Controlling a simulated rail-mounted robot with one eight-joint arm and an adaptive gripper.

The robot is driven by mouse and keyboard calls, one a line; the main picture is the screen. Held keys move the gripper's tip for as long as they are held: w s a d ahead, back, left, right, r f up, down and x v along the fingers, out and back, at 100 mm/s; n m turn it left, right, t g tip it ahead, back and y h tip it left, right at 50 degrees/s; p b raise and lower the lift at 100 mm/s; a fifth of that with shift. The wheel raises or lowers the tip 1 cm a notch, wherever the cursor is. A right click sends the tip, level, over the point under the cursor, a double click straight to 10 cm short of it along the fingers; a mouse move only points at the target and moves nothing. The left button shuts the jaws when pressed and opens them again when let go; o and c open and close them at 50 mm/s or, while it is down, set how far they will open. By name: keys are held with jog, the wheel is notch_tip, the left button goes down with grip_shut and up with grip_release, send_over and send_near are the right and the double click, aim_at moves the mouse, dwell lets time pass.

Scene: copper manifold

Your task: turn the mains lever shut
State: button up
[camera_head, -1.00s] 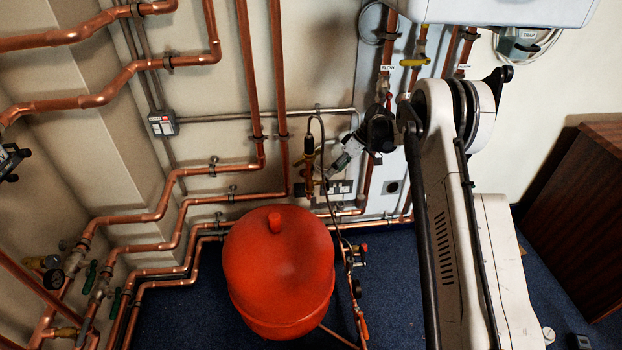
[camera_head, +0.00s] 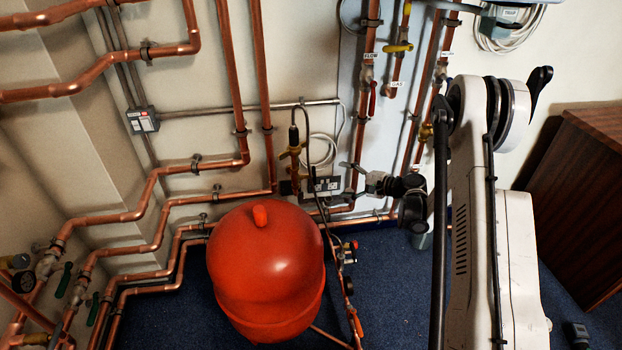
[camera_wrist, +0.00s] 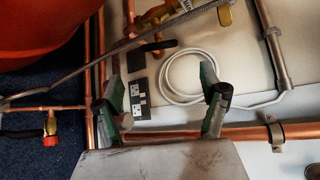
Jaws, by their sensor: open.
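My gripper (camera_head: 350,178) is open and empty, in front of the wall near the double socket, right of the red vessel. In the wrist view its two green-padded fingers (camera_wrist: 164,82) stand wide apart with nothing between them. Other levers are a red one (camera_head: 372,98) under the FLOW label, a yellow one (camera_head: 397,47) by the GAS label and green ones (camera_head: 63,280) at lower left.
The red vessel (camera_head: 265,270) stands on the blue carpet left of my gripper. Copper pipes (camera_head: 236,80) run along the wall. A white cable (camera_wrist: 180,95) is coiled by the socket (camera_wrist: 138,98). A wooden cabinet (camera_head: 580,205) stands at right.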

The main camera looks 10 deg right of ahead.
aim_at(314, 176)
jog(key=b+x, duration=0.3)
jog(key=x, duration=1)
jog(key=shift+w+a+b, duration=0.1)
jog(key=shift+a+b, duration=0.05)
jog(key=shift+b, duration=0.15)
jog(key=c, duration=1.2)
